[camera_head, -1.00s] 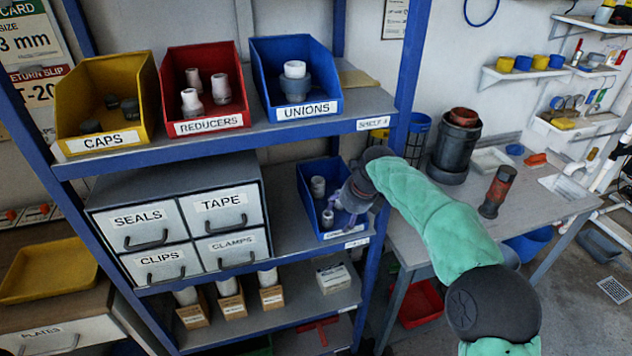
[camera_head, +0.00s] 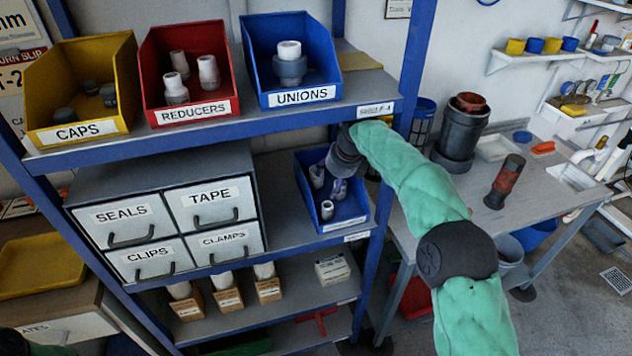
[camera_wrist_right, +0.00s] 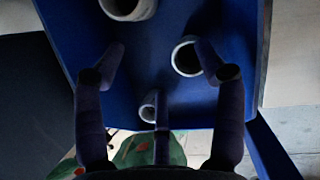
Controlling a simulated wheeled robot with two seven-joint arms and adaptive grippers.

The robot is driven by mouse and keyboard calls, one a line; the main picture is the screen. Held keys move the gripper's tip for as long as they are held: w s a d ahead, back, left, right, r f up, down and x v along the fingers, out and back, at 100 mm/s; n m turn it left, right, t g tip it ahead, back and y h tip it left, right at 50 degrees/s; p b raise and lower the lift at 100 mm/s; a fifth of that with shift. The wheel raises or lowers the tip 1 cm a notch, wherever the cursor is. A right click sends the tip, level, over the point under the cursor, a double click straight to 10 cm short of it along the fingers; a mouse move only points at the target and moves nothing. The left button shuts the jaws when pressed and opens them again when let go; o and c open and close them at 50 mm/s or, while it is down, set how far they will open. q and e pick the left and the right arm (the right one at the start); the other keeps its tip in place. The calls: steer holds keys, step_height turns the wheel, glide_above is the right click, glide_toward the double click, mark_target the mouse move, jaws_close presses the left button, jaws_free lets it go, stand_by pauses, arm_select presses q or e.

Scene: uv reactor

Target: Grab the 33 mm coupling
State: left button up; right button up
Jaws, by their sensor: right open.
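A blue bin (camera_head: 345,222) on the middle shelf holds grey pipe couplings. One coupling (camera_head: 327,209) stands near its front and another (camera_head: 317,175) at its back left. The wrist view shows a large coupling (camera_wrist_right: 128,17) at the top, another (camera_wrist_right: 175,60) right of centre and a smaller one (camera_wrist_right: 144,109) lower down. I cannot tell which is 33 mm. My right gripper (camera_head: 338,187) points down into the bin. In the wrist view, its purple fingers (camera_wrist_right: 160,55) are spread and empty, with the right fingertip close beside the right-of-centre coupling. My left gripper is out of view.
The upper shelf (camera_head: 235,120) is above the bin, with a blue unions bin (camera_head: 300,96) on it. A blue shelf post (camera_head: 385,220) stands right of the bin, and a grey drawer cabinet (camera_head: 165,215) is to its left. The workbench (camera_head: 480,215) is at the right.

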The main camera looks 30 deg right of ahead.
mark_target(319, 180)
steer(key=shift+w+a, duration=0.1)
steer(key=shift+w, duration=1.2)
steer(key=shift+w+a+b, duration=0.2)
steer(key=shift+w+b, duration=0.4)
steer(key=shift+w, duration=1.25)
steer(key=shift+b+x, duration=0.5)
steer(key=shift+x, duration=0.95)
steer(key=shift+s, duration=0.15)
steer(key=c, duration=1.1)
